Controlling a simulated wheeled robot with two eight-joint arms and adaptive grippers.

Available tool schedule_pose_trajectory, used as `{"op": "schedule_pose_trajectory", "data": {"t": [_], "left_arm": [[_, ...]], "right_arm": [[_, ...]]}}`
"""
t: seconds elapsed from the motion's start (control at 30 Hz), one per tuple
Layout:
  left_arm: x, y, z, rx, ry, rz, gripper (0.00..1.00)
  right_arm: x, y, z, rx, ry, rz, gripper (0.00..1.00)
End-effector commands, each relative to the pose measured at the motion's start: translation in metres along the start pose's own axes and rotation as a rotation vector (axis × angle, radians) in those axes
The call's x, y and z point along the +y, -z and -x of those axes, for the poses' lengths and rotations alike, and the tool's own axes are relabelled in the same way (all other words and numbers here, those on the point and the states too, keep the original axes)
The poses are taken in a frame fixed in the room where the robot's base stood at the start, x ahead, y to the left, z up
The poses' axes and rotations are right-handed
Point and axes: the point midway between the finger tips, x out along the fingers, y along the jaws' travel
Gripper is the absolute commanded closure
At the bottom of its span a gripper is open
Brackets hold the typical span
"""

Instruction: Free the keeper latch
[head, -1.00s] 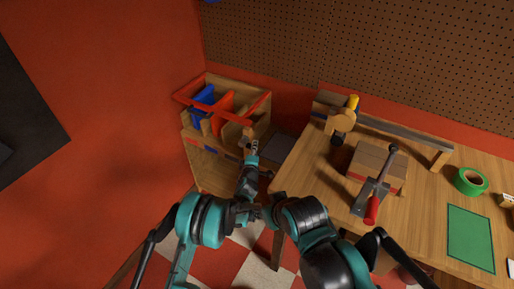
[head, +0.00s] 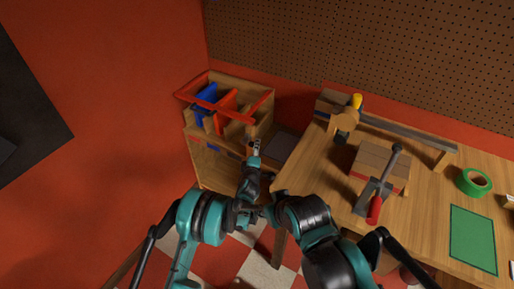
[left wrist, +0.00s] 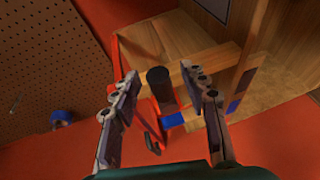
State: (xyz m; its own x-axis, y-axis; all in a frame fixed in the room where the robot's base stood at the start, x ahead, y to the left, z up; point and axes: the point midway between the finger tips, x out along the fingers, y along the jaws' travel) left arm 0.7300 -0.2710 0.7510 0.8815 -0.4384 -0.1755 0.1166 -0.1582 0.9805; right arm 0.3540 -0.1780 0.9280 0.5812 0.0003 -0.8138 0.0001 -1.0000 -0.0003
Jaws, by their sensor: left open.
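A wooden box with a red frame (head: 187,97) and red and blue dividers stands at the left in the head view. In the left wrist view, a dark upright cylinder (left wrist: 158,90) stands by a wooden bar (left wrist: 220,60); I cannot tell whether either is the keeper latch. My left gripper (head: 257,146) is at the box's front right corner. In the left wrist view its fingers (left wrist: 162,76) are open, one on each side of the cylinder in the picture; contact is not visible. My right arm shows, but its gripper cannot be made out.
A wooden workbench (head: 320,185) to the right carries a red-handled clamp (head: 375,208), a block (head: 365,160), a long rail (head: 410,133), green tape (head: 473,181) and a green mat (head: 472,240). A pegboard (head: 400,60) stands behind. A grey surface (head: 281,146) lies between box and bench.

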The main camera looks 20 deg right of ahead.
Motion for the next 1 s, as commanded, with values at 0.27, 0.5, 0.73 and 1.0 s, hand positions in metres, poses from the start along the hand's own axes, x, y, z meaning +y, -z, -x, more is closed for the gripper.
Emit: {"op": "schedule_pose_trajectory", "data": {"t": [0.27,0.5,0.73,1.0], "left_arm": [[0.000,-0.001,0.062,-0.002,0.000,-0.002,0.56],[0.000,0.000,0.096,-0.001,0.000,-0.001,0.56],[0.000,0.000,0.103,0.000,0.000,-0.001,0.56],[0.000,0.000,0.102,0.000,0.000,-0.001,0.56]], "right_arm": [[0.000,0.000,0.000,0.000,0.000,0.000,0.60],[0.000,0.000,0.000,0.000,0.000,0.000,0.60],[0.000,0.000,0.000,0.000,0.000,0.000,0.60],[0.000,0.000,0.000,0.000,0.000,0.000,0.60]]}}
